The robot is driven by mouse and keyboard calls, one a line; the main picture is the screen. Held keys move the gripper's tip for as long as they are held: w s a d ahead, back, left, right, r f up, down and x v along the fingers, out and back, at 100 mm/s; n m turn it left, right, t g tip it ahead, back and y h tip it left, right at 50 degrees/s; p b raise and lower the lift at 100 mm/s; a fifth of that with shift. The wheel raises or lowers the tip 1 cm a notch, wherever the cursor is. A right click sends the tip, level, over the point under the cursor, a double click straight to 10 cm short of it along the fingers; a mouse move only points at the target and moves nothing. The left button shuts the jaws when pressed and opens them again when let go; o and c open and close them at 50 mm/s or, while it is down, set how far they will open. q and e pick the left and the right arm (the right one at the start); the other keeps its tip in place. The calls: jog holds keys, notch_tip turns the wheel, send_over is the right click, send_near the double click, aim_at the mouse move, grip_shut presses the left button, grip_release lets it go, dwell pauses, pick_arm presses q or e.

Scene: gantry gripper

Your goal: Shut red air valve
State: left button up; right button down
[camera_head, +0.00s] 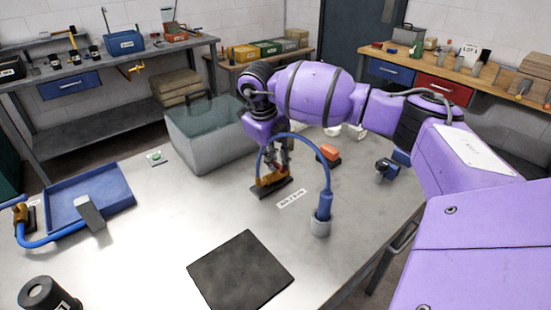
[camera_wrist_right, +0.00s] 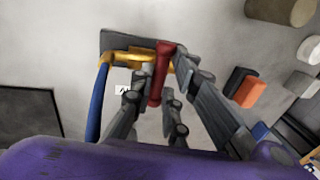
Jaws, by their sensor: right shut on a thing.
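The red air valve handle (camera_wrist_right: 160,75) is a short red bar on a brass-yellow valve body (camera_wrist_right: 128,57), which sits on a dark base plate (camera_wrist_right: 112,41). In the head view the valve body (camera_head: 268,179) and base plate (camera_head: 272,190) stand mid-table, mostly below my right gripper (camera_head: 280,160). In the wrist view my right gripper (camera_wrist_right: 162,80) has its fingers on both sides of the red handle and is shut on it. The handle lies crosswise to the yellow body in that view. My left gripper is not in view.
A blue hose (camera_head: 328,165) arcs from the valve to a grey holder (camera_head: 320,229). A translucent box (camera_head: 205,150) stands behind left, an orange block (camera_head: 329,152) to the right. A blue tray (camera_head: 115,177) lies left, a black mat (camera_head: 240,272) in front. Bare table lies between.

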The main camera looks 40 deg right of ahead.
jog(key=shift+s+a+f, duration=0.15)
jog(key=shift+a+f, duration=0.1)
jog(key=shift+f, duration=0.1)
jog(key=c, duration=1.8)
grip_release()
jog(key=shift+r, duration=0.15)
jog(key=shift+o, duration=0.2)
jog(key=shift+r, duration=0.2)
jog(key=shift+r, duration=0.25)
notch_tip(320, 180, up, 11)
jog(key=a, duration=0.2)
jog(key=shift+a, duration=0.2)
